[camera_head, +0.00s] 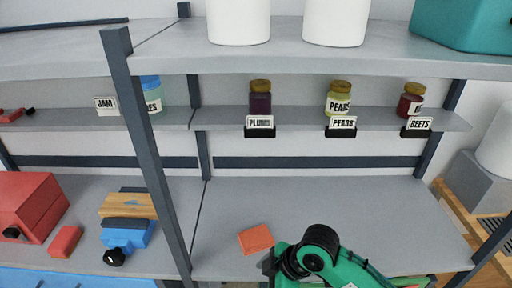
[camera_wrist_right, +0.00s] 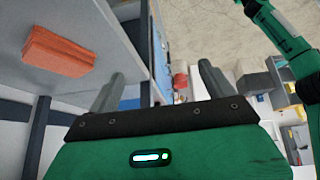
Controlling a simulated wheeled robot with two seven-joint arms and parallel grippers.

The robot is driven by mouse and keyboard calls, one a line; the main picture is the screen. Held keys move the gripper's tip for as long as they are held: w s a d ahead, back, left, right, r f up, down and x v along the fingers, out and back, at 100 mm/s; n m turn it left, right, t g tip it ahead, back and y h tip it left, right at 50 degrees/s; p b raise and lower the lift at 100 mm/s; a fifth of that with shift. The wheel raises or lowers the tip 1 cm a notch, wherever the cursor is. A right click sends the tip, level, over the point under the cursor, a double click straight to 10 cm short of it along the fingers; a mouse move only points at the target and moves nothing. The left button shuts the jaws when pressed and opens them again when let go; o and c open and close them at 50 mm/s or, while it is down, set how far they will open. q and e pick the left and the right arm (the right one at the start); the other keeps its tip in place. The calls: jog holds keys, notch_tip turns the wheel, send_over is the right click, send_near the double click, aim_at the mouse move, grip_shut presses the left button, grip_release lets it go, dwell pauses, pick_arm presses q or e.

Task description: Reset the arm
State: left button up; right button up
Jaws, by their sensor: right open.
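My right arm reaches in from the bottom of the head view, its green wrist low at the front of the shelf. In the right wrist view my right gripper (camera_wrist_right: 160,82) is open, with two grey fingers apart and nothing between them. An orange-red block (camera_head: 256,239) lies on the lower shelf (camera_head: 340,210), just left of my right wrist in the head view. The block also shows at the upper left of the wrist view (camera_wrist_right: 58,52), beside the gripper and not touching it. My left gripper is not clearly seen.
Jars of plums (camera_head: 260,98), pears (camera_head: 338,98) and beets (camera_head: 411,101) stand on the middle shelf behind labels. A dark shelf post (camera_head: 150,150) rises left of my right arm. A red toolbox (camera_head: 30,205) sits at left.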

jog(key=s+d+f+m+t+h, duration=0.2)
jog(key=s+d+f+m+h, duration=0.15)
jog(key=s+d+m, duration=0.55)
jog(key=s+d+f+m+t+h, duration=0.1)
jog(key=s+d+f+m+h, duration=0.35)
jog(key=d, duration=0.75)
notch_tip(320, 180, down, 31)
jog(key=s+m+g+y, duration=0.1)
jog(key=m+y, duration=0.1)
jog(key=s+d+f+g, duration=0.1)
jog(key=s+d+f, duration=0.2)
jog(key=s+f, duration=1.6)
jog(key=shift+s+d+f+g, duration=0.2)
jog(key=shift+s+f+g, duration=0.15)
jog(key=shift+f, duration=0.35)
